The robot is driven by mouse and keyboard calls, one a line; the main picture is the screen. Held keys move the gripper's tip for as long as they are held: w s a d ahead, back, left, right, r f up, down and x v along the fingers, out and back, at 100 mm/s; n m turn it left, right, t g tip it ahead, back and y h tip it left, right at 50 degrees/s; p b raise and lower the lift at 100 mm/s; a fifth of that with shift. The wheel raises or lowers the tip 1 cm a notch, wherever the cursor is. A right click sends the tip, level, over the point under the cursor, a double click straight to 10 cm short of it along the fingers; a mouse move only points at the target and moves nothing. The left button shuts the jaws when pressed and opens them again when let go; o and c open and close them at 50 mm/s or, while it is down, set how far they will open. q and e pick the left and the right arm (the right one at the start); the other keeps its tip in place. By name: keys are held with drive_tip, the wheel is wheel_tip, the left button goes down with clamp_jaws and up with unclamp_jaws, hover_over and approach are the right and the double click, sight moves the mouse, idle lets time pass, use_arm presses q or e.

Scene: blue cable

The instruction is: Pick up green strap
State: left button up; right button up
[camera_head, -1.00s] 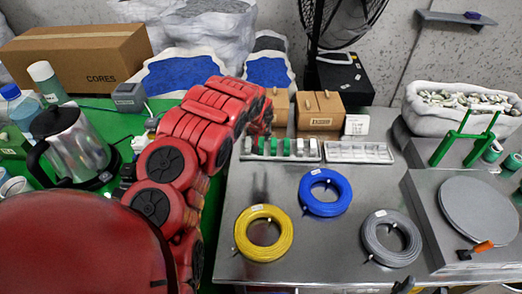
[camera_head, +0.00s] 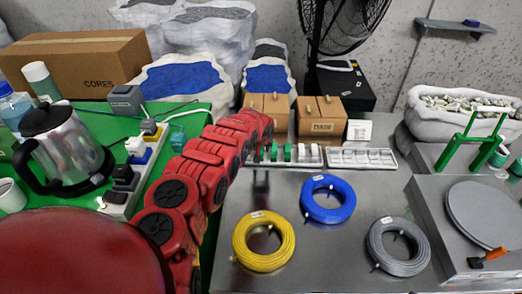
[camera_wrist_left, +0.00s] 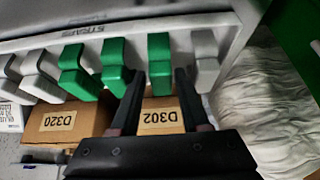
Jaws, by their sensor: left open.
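The strap rack (camera_head: 314,166), a pale tray of green and whitish straps, lies at the back of the metal table in the head view. My left arm covers its left end. In the left wrist view, several straps hang over the rack edge. One green strap (camera_wrist_left: 159,62) lies between the fingertips of my open left gripper (camera_wrist_left: 160,80), with a gap on each side. Two more green straps (camera_wrist_left: 115,68) (camera_wrist_left: 76,70) are left of it, and a grey strap (camera_wrist_left: 206,58) is right of it. In the head view the left fingertips are hidden. My right gripper does not show.
Two brown boxes (camera_head: 321,117) (camera_head: 268,108) stand behind the rack. Yellow (camera_head: 263,241), blue (camera_head: 328,198) and grey (camera_head: 399,246) cable coils lie in front. A black fan (camera_head: 340,30) stands behind.

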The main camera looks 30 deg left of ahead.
use_arm(q)
drive_tip(key=shift+x, duration=0.85)
drive_tip(key=shift+s, duration=0.1)
clamp_jaws()
